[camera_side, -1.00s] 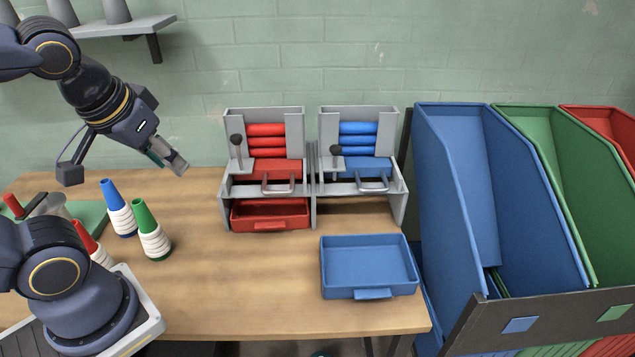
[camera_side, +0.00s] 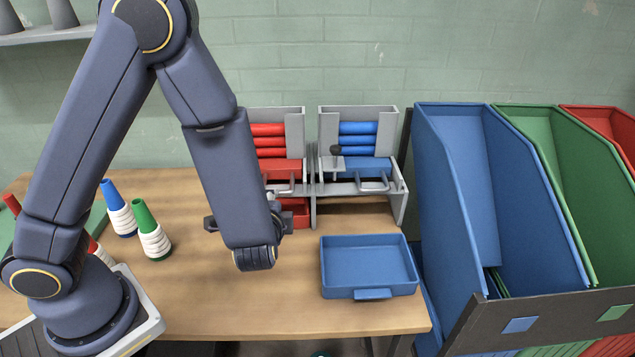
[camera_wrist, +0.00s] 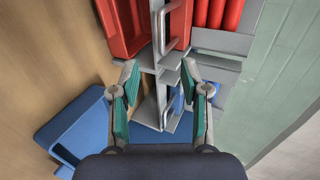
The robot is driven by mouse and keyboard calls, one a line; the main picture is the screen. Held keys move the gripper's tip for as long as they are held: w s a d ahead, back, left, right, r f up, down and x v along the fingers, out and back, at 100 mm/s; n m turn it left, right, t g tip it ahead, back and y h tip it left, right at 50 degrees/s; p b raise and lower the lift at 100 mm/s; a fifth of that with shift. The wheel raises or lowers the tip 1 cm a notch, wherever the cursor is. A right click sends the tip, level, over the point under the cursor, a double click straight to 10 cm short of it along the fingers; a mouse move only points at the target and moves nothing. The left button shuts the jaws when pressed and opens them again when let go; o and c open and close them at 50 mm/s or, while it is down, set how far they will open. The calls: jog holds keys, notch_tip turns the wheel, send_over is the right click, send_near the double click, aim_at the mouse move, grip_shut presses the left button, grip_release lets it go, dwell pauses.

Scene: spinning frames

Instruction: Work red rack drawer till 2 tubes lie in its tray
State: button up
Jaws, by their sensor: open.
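The red rack (camera_side: 294,130) stands at the back of the table with several red tubes (camera_side: 268,130) stacked in it. Its red drawer (camera_side: 282,168) has a grey handle (camera_wrist: 176,22), which shows at the top of the wrist view. The red tray (camera_side: 296,212) sits beneath the drawer, mostly hidden by my arm in the side view. No tube shows in the visible part of the red tray in the wrist view (camera_wrist: 122,30). My gripper (camera_wrist: 158,74) is open and empty, its teal-padded fingers spread in front of the racks.
The blue rack (camera_side: 390,130) stands right beside the red one. A blue tray (camera_side: 370,262) sits on the table in front of it. Cones of yarn (camera_side: 152,238) stand at the left. Tall blue, green and red bins (camera_side: 450,200) stand at the right.

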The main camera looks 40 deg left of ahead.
jog(key=x, duration=1.1)
jog(key=shift+w+a, duration=0.2)
jog(key=shift+a, duration=0.05)
